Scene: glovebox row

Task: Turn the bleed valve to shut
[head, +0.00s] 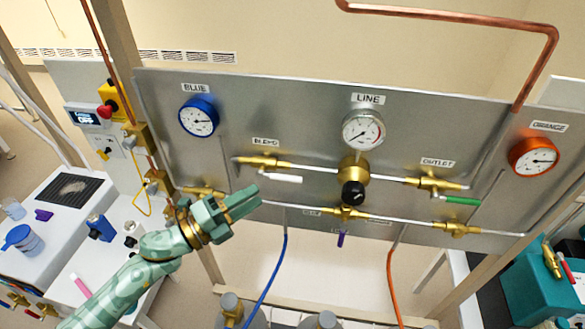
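The bleed valve (262,162) is a brass valve under the BLEED label on the grey panel, on the upper pipe. Its white lever (281,178) lies nearly level, pointing right along the pipe. My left gripper (257,198) is just below and left of the white lever, apart from it in the picture, with its fingers pointing right. The fingers look close together, and the view does not show clearly whether there is a gap. Nothing is seen held. It covers part of the lower pipe. My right gripper is out of view.
The LINE gauge (363,130) and black regulator knob (353,193) are right of the bleed valve. The outlet valve (434,184) has a green lever. A lower brass valve (346,212) has a purple lever. Blue (264,283) and orange (393,273) hoses hang below.

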